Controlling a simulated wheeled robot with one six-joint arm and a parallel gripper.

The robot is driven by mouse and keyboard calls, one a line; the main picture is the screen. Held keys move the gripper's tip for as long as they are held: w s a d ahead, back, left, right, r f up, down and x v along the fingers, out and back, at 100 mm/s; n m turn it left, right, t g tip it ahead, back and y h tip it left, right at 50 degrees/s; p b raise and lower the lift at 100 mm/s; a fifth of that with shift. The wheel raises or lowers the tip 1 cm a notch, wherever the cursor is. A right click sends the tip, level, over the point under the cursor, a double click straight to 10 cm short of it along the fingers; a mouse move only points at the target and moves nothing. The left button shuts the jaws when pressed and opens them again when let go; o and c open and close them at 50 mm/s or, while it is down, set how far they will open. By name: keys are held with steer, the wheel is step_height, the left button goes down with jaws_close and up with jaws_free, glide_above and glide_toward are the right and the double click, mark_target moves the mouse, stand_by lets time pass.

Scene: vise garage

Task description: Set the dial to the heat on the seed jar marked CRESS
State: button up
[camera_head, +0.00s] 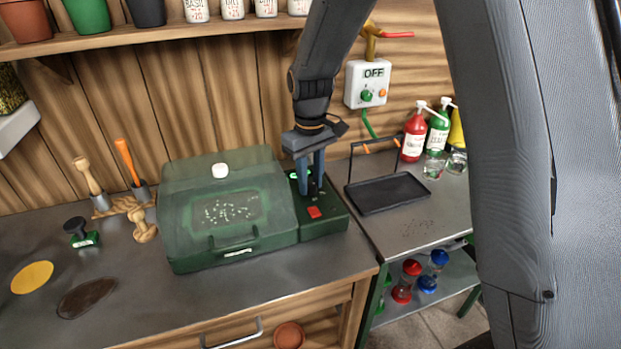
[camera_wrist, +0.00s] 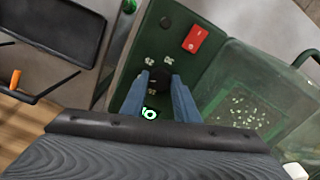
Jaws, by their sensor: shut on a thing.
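My gripper (camera_head: 311,188) points down over the control panel at the right end of the green propagator (camera_head: 235,215). In the wrist view my gripper (camera_wrist: 160,80) is shut on the dark round dial (camera_wrist: 158,74), one blue finger on each side. Small pale numbers ring the dial, too small to read surely. A green lit display (camera_wrist: 150,113) is by the dial; its reading is unclear. White seed jars stand on the shelf, cut off by the top edge. One jar (camera_head: 196,10) seems marked BASIL. I cannot make out which is marked CRESS.
A red switch (camera_head: 314,212) sits on the panel near the dial. The propagator's clear lid is down over scattered seeds. A black tray (camera_head: 388,193) with a raised handle stands to the right. A wall box (camera_head: 368,84) reads OFF. Wooden tools stand at left.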

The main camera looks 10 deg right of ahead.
mark_target(311, 185)
steer(key=n, duration=0.3)
steer(key=shift+n+p, duration=0.4)
steer(key=n, duration=0.3)
steer(key=shift+n+p, duration=0.3)
steer(key=n, duration=0.6)
steer(key=shift+n+p, duration=0.3)
steer(key=o, duration=1.1)
steer(key=shift+c, duration=0.2)
steer(key=shift+r+b, duration=0.95)
steer(key=shift+r, duration=3)
